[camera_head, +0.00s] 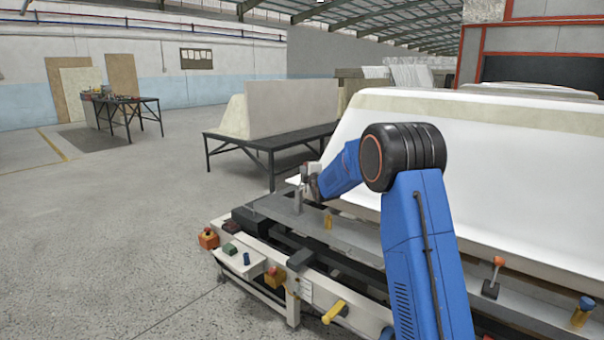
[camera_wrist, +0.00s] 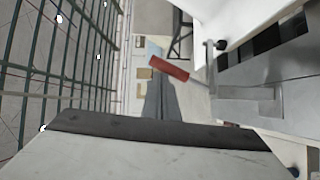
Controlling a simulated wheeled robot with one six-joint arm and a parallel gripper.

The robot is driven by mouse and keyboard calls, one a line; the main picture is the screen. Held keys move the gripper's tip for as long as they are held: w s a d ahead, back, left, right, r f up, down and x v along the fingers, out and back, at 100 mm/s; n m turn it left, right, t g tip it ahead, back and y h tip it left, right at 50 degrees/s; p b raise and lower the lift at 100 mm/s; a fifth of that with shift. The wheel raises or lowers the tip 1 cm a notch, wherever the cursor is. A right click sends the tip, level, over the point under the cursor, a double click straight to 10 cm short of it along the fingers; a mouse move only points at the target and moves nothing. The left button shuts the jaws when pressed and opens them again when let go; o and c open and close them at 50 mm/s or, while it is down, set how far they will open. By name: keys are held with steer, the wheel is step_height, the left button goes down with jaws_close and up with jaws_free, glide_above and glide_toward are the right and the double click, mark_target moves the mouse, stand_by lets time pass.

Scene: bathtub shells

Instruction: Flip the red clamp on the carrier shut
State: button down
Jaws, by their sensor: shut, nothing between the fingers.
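In the wrist view a clamp with a red handle (camera_wrist: 168,68) sticks out on a thin metal rod from a grey bracket on the carrier; it stands out from the bracket, not folded against it. My gripper's shut, empty fingers (camera_wrist: 160,82) point at the handle and lie just below it in the picture; I cannot tell whether they touch. In the head view my gripper (camera_head: 308,182) is low over the far left end of the carrier (camera_head: 375,238), beside the white shell.
The white tub shell (camera_head: 480,165) stands right along the carrier. An orange-red knobbed lever (camera_head: 498,262) stands upright on the carrier at right. A black table (camera_head: 270,140) stands behind. Floor at left is clear.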

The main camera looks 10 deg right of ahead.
steer(key=shift+w+d, duration=0.15)
steer(key=shift+d, duration=0.15)
stand_by(0.5)
steer(key=shift+a+r, duration=0.1)
